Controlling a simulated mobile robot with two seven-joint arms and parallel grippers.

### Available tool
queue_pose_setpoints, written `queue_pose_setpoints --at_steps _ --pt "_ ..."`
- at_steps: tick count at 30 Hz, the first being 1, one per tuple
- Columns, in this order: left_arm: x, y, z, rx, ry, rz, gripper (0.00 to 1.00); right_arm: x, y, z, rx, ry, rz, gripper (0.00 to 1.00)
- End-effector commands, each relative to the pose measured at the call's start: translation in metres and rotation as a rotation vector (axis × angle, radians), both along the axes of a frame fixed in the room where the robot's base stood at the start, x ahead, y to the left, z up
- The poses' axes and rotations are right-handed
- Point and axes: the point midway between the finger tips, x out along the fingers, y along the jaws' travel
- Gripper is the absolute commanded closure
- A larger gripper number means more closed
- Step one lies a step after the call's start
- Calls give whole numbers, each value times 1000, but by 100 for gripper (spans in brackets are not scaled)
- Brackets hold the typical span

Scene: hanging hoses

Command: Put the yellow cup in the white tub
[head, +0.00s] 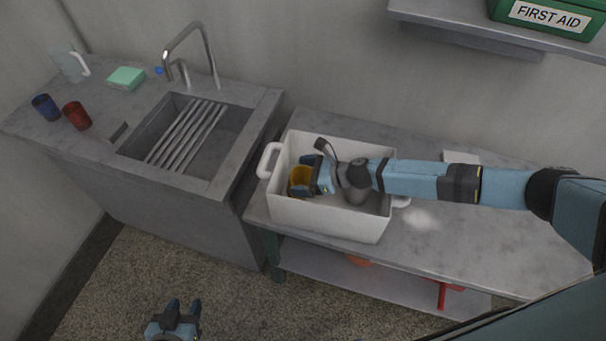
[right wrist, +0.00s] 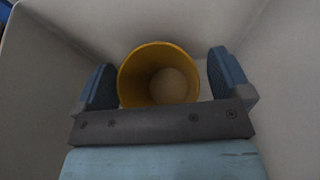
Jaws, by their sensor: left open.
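The yellow cup (head: 299,176) is inside the white tub (head: 325,217), near its left end. The right wrist view looks into the cup's open mouth (right wrist: 158,62). My right gripper (head: 306,176) reaches down into the tub from the right. Its two fingers stand on either side of the cup, with a narrow gap at the right finger (right wrist: 162,80), so it looks open around the cup. The cup's base is hidden. My left gripper (head: 184,309) is open and empty, low over the floor at the bottom of the head view.
The tub stands on a grey table (head: 455,235) with a lower shelf. At left, a counter has a sink with a rack (head: 187,133), a red cup (head: 77,116), a blue cup (head: 46,107), a clear jug (head: 68,62) and a green block (head: 126,78). A first aid box (head: 548,17) sits on a wall shelf.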

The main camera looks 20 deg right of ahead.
Motion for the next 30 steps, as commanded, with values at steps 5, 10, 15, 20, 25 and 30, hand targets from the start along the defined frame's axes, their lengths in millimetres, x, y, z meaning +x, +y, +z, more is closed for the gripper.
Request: queue_pose_setpoints --at_steps 5,10,15,20,25,30 --pt "0 0 0 0 0 0 57 0 0 0 0 0 0 4" --pt "0 0 3 1 0 -1 57 1 0 6 0 -2 0 4" --pt "1 0 4 0 -4 0 57 -7 -15 17 -2 0 -3 4" --pt "1 1 1 2 -4 1 57 -25 -45 31 -2 1 -3 4" --pt "0 1 -4 1 0 -1 57 -41 -72 45 -1 0 -1 4" --pt "0 -1 -7 -1 2 -3 57 -51 -90 54 0 0 -1 4"
